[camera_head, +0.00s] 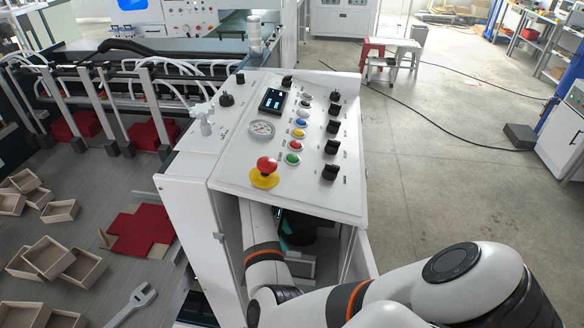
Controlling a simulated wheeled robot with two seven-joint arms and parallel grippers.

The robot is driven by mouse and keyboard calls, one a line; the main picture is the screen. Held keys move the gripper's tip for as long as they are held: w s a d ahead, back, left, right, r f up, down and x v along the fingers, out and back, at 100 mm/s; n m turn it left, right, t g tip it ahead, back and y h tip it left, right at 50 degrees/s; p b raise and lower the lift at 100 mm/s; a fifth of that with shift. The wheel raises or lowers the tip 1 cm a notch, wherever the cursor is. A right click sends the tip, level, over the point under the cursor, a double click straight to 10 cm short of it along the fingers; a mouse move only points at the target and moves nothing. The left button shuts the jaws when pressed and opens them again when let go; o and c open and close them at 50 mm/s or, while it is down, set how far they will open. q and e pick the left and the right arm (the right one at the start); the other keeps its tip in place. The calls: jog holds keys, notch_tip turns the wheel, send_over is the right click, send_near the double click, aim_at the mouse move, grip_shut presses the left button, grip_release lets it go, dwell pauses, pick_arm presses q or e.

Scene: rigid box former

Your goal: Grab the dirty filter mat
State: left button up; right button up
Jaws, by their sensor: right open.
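My right arm reaches from the lower right into the open cabinet (189,225) below the sloped control panel. My right gripper (296,228) is a dark shape inside the opening, open, with its fingertips mostly hidden in shadow and behind the cabinet's front edge. A grey framed part (301,268) sits low in the cabinet below the gripper. I cannot tell whether it belongs to the filter mat. No dirty filter mat can be clearly made out, and the inside of the cabinet is largely hidden by my arm. My left gripper is not in view.
The control panel (325,183) with its red emergency button (266,166) overhangs the opening. On the left worktop lie several wooden box trays (47,256), a red cross-shaped blank (140,231) and a wrench (135,301). The floor (430,180) at right is mostly free.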

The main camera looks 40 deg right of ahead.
aim_at(294, 253)
jog(key=s+f, duration=0.1)
jog(key=s+f+b, duration=0.1)
jog(key=shift+s+a+f, duration=0.2)
jog(key=shift+s+f, duration=0.1)
jog(key=shift+f, duration=0.05)
jog(key=f+b, duration=0.2)
jog(key=b, duration=0.1)
jog(key=shift+d+f, duration=0.25)
jog(key=shift+d, duration=0.15)
jog(key=shift+s+d+f+b, duration=0.25)
jog(key=shift+f+b, duration=0.25)
jog(key=shift+b, duration=0.25)
jog(key=shift+r, duration=0.1)
jog(key=shift+s+a+r, duration=0.1)
jog(key=shift+c, duration=0.2)
jog(key=c, duration=0.6)
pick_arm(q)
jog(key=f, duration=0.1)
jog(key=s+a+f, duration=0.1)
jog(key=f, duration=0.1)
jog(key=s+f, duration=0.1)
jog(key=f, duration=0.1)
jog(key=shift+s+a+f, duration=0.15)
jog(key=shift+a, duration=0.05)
pick_arm(e)
grip_shut()
